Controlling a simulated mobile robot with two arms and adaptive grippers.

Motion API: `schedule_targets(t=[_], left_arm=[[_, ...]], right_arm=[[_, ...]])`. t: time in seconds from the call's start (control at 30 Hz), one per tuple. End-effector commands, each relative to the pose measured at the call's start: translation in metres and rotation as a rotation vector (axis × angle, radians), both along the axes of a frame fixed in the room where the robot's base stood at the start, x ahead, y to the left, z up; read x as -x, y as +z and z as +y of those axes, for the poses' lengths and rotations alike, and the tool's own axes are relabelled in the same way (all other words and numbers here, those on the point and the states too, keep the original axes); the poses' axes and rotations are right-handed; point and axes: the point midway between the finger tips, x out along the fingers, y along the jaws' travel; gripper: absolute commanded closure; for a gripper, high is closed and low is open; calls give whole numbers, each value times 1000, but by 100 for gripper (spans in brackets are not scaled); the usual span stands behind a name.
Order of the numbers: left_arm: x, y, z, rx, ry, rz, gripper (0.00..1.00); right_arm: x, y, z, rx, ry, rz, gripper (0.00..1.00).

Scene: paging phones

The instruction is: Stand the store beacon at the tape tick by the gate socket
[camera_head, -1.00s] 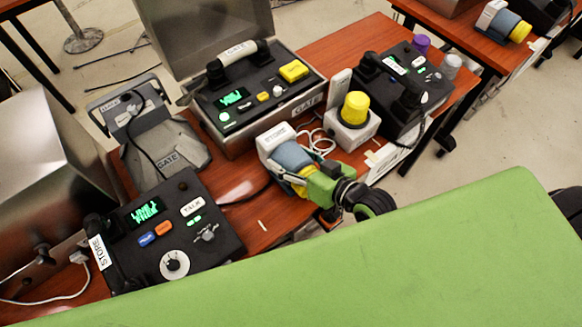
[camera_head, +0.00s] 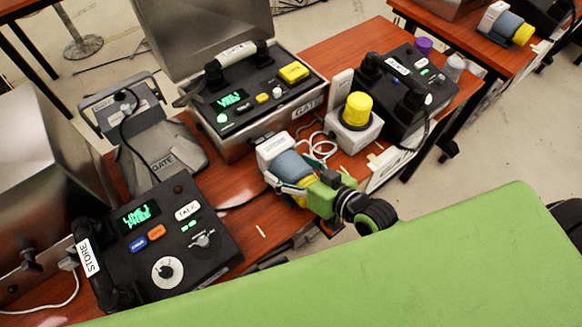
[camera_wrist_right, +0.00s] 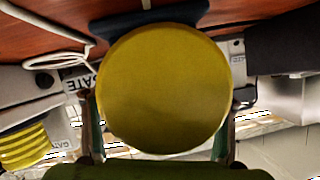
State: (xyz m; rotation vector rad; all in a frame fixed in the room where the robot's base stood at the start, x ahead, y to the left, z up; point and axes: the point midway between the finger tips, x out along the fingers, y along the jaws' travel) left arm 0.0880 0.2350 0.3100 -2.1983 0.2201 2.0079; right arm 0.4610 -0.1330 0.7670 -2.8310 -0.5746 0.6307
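A unit with a white box, blue-grey collar (camera_head: 292,167) and yellow end lies sideways near the table's front edge. My right gripper (camera_head: 300,184) is at its yellow end, fingers on either side. In the right wrist view the round yellow face (camera_wrist_right: 165,88) fills the space between the fingers; a firm grip cannot be told. A pale tape tick (camera_head: 262,231) is on the wood in front of the unit. A second unit, a white box with an upright yellow top (camera_head: 357,109), stands behind right. I cannot tell which is the store beacon or gate socket. My left gripper is out of view.
The STORE phone (camera_head: 183,245) is at front left, the metal GATE phone box (camera_head: 262,128) behind, a black phone (camera_head: 400,90) at right. A white cable (camera_head: 322,148) loops beside the gripped-at unit. Bare wood (camera_head: 235,215) shows around the tick.

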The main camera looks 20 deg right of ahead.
Motion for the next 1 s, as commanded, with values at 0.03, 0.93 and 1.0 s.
schedule_targets(t=[0.03,0.93,1.0], left_arm=[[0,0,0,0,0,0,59],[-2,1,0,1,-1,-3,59],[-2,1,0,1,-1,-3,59]], right_arm=[[0,0,0,0,0,0,23],[94,43,-46,1,1,3,23],[97,45,-47,1,1,2,23]])
